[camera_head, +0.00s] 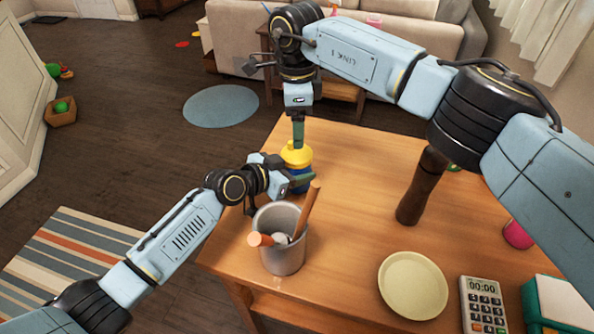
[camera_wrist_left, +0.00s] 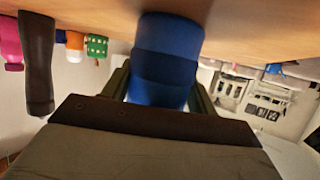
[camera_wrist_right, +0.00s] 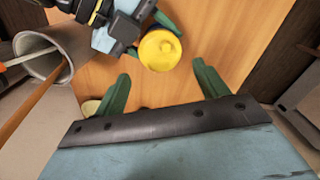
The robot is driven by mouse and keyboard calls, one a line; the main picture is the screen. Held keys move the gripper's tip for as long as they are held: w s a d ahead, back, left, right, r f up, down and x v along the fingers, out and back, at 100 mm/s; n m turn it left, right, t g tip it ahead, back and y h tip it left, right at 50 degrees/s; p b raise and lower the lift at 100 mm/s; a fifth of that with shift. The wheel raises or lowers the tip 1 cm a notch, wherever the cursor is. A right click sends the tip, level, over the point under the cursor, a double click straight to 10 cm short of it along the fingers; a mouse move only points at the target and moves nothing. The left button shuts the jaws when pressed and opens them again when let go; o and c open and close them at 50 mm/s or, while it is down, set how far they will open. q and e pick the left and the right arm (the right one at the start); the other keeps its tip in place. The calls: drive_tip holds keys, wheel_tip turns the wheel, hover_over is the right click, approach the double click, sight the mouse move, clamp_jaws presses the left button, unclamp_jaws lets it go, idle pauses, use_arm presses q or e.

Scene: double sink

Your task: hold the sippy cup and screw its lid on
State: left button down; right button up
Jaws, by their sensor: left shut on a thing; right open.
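The sippy cup (camera_head: 301,180) has a blue body and stands upright on the table. Its yellow lid (camera_head: 296,155) sits on top of it; I cannot tell how tight it is. My left gripper (camera_head: 298,180) is shut around the blue body from the side. In the left wrist view the blue body (camera_wrist_left: 166,65) fills the space between the fingers. My right gripper (camera_head: 298,133) points down just above the lid. In the right wrist view it is open (camera_wrist_right: 163,85), and the yellow lid (camera_wrist_right: 159,49) lies beyond the fingertips, untouched.
A grey metal container (camera_head: 281,255) with wooden-handled utensils stands close in front of the cup. A dark wooden pepper mill (camera_head: 422,190), a cream plate (camera_head: 413,285), a calculator (camera_head: 483,305) and a pink cup (camera_head: 517,234) are to the right. The table's left edge is near.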

sight(297, 152)
idle(0.3)
drive_tip(key=shift+f, duration=3.95)
drive_tip(key=c, duration=0.8)
drive_tip(key=shift+m, duration=0.8)
drive_tip(key=o, duration=1.2)
drive_tip(key=shift+c, duration=0.2)
drive_tip(key=shift+r, duration=0.1)
wheel_tip(297, 152, up, 12)
